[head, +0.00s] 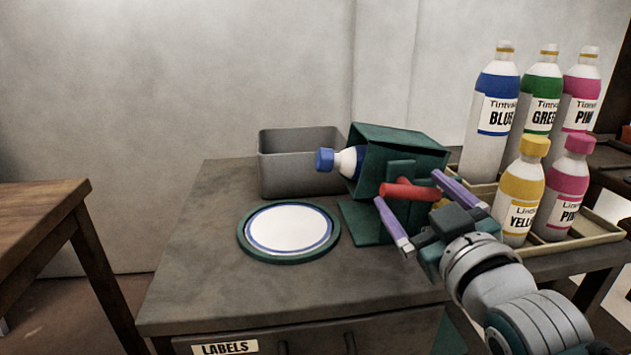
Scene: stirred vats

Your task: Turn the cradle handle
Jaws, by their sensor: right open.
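The green cradle (425,140) stands at the back right of the grey cabinet top, and a bottle with a blue cap (325,160) lies in it, neck pointing left. The cradle's red handle (405,191) is a short bar on its front side. My right gripper (407,187) comes in from the lower right with its two purple fingers spread. In the picture the red handle lies between the fingertips; I cannot tell whether they touch it. The fingers hold nothing shut. My left gripper is not in view.
A round white plate with a green rim (250,250) lies left of the cradle. A grey open bin (285,170) stands behind it. Several labelled bottles (498,110) stand in a tray (582,246) at the right. A wooden table (40,210) is at the far left.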

